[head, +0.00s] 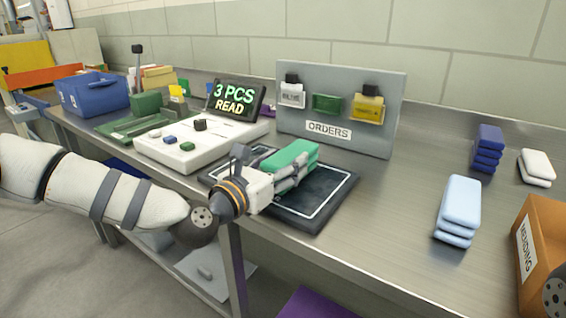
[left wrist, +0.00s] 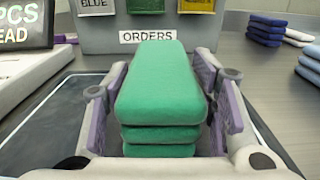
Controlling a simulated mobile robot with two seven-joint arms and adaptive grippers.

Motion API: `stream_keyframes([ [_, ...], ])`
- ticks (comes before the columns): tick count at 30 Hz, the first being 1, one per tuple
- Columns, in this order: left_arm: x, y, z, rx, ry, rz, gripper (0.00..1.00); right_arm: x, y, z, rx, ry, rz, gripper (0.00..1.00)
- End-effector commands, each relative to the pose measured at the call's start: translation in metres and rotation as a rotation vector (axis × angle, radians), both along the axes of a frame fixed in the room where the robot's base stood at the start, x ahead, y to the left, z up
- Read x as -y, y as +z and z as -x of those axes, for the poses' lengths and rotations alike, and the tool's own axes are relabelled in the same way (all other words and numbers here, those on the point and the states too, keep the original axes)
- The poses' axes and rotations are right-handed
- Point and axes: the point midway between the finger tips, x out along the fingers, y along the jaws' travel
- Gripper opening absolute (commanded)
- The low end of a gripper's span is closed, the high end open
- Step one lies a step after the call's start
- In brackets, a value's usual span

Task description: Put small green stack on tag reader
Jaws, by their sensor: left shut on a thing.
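The small green stack (head: 292,155) is several folded green pieces lying one on another. My left gripper (head: 290,178) is shut on it, with a finger on each side, as the left wrist view also shows around the green stack (left wrist: 160,100). The stack is over the tag reader (head: 325,205), a dark flat pad with a white outline on the bench. I cannot tell whether the stack touches the pad. The display (head: 235,100) reads "3 PCS READ". My right gripper is not clearly in view.
A grey ORDERS board (head: 378,135) stands right behind the pad. A white console (head: 195,155) is to its left. Light blue (head: 460,205), dark blue (head: 488,148) and white (head: 537,167) stacks and an orange MENDING box (head: 545,235) are at right. Bare bench (head: 400,215) lies between.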

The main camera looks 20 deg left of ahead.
Motion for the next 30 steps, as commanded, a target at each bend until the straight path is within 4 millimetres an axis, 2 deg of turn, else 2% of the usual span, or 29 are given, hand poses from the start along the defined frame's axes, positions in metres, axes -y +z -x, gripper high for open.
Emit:
stream_keyframes([
  [4,0.000,-0.006,0.000,-0.003,0.000,0.001,0.18,0.000,-0.004,0.004,-0.013,0.000,0.000,0.76],
  [5,0.000,-0.006,0.000,-0.003,0.000,0.001,0.56,0.000,-0.003,0.003,-0.012,0.000,0.000,0.76],
  [7,0.000,-0.004,0.000,-0.001,0.000,0.001,0.71,0.000,-0.003,0.003,-0.010,0.000,0.001,0.76],
  [15,0.000,-0.004,0.000,0.000,0.000,0.001,0.71,0.000,-0.003,0.003,-0.009,0.000,0.001,0.76],
  [19,-0.001,0.003,0.003,0.002,0.001,0.000,0.71,0.000,0.001,-0.001,0.005,0.000,0.000,0.76],
  [23,-0.011,0.001,0.027,-0.002,0.002,0.005,0.71,0.000,0.001,-0.002,0.005,0.000,0.000,0.76],
  [30,-0.031,0.001,0.082,-0.002,0.004,0.005,0.71,0.000,0.002,-0.002,0.008,0.000,0.000,0.76],
])
